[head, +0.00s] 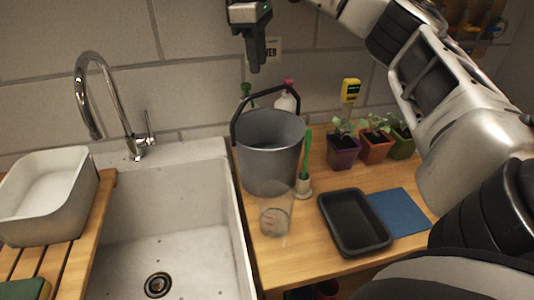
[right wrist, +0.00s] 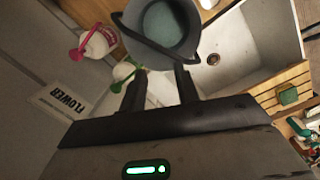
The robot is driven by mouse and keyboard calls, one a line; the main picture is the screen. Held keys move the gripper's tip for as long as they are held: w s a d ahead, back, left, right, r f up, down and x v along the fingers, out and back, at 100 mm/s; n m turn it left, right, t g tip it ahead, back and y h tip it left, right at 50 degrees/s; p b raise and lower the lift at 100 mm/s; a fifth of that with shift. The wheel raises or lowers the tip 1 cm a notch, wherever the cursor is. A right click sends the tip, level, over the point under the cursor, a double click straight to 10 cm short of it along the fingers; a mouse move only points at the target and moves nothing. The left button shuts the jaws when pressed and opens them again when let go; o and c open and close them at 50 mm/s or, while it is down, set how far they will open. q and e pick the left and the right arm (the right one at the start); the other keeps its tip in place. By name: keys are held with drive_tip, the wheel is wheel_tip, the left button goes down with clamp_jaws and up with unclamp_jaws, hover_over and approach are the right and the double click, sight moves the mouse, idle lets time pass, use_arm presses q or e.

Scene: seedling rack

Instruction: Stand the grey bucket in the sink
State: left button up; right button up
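The grey bucket (head: 268,165) stands upright on the wooden counter, just right of the white sink (head: 190,235). Its dark handle (head: 240,108) is raised in an arch over the rim. My right gripper (head: 256,66) is above and behind the bucket, apart from the handle. In the right wrist view its two fingers (right wrist: 161,88) are spread with nothing held between them, and the bucket (right wrist: 176,45) and the sink (right wrist: 258,38) lie beyond them. The sink basin is empty, with a drain in its floor. My left gripper is not in view.
A clear cup (head: 276,222) stands in front of the bucket, with a green-handled brush (head: 306,165) beside it. A black tray (head: 355,222), a blue mat (head: 400,210) and potted seedlings (head: 343,152) are to the right. The faucet (head: 128,120) rises behind the sink; a white tub (head: 45,215) sits left.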

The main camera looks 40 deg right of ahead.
sight(268, 91)
drive_tip(key=shift+s+d+f+n+y, duration=0.2)
drive_tip(key=shift+d+f+n, duration=0.1)
drive_tip(key=shift+f+n, duration=1.25)
drive_tip(key=shift+s+d+f+n+y, duration=0.2)
drive_tip(key=shift+d+f+n, duration=0.1)
drive_tip(key=shift+f+n, duration=1.3)
drive_tip(key=shift+s+d+f+n+y, duration=0.25)
drive_tip(key=shift+f+n, duration=0.85)
drive_tip(key=shift+n, duration=0.85)
clamp_jaws()
drive_tip(key=shift+w, duration=0.1)
drive_tip(key=shift+d+r, duration=0.1)
drive_tip(key=shift+r, duration=0.05)
